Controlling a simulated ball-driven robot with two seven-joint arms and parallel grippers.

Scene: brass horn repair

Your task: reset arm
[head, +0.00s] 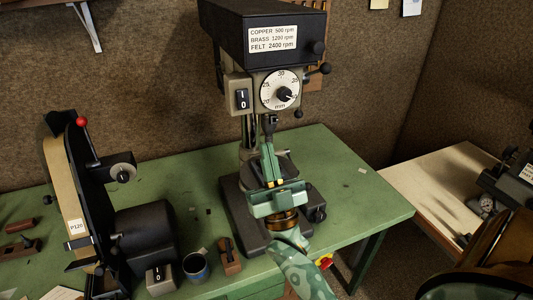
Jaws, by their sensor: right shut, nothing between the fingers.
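My right gripper (268,147) is green and reaches in from the lower right. It is shut and empty, its fingers pointing away from me towards the drill press (265,32). Its fingertips show just below the drill's dark chuck (269,121). I cannot tell whether they touch it. The gripper and forearm hide part of the drill's base (238,207). My left gripper is not in view.
The green bench (363,205) is clear at right. A belt sander (62,175) stands at left. A pale side table (437,185) stands at right with dark equipment.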

